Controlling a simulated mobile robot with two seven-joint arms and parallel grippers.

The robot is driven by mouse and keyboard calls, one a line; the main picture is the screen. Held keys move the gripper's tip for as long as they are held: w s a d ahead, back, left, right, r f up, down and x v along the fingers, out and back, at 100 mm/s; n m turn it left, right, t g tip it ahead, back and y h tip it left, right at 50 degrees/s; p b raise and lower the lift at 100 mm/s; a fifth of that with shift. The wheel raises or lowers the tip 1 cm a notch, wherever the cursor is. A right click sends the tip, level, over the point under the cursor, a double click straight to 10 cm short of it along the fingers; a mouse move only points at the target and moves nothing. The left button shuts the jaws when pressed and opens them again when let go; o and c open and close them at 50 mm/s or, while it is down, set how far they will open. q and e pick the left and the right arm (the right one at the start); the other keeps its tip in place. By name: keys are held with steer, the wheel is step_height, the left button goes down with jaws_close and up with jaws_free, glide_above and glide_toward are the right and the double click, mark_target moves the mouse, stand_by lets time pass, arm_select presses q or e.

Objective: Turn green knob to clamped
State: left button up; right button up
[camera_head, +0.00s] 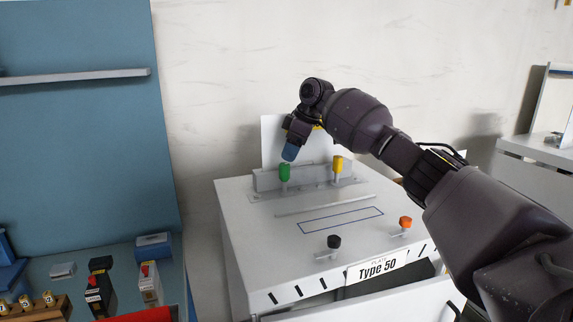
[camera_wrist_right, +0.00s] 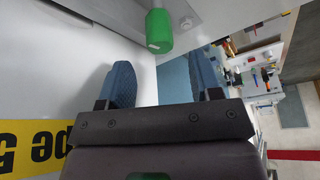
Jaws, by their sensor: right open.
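The green knob (camera_head: 284,172) stands upright at the back left of the white dispenser cabinet, in front of a grey rail. My right gripper (camera_head: 290,153) is just above and behind it in the head view, its blue fingertips pointing down. In the right wrist view the green knob (camera_wrist_right: 159,31) lies ahead of my right gripper (camera_wrist_right: 163,82), beyond the fingertips and roughly in line with the gap. The blue fingers are apart with nothing between them. The knob does not appear to be touched. My left gripper is not in view.
A yellow knob (camera_head: 337,165) stands right of the green one on the same rail. A black knob (camera_head: 334,242) and an orange knob (camera_head: 405,222) sit near the front edge. A bench (camera_head: 60,262) with small items is at left. The cabinet top's middle is clear.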

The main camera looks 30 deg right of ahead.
steer(key=shift+v, duration=2.75)
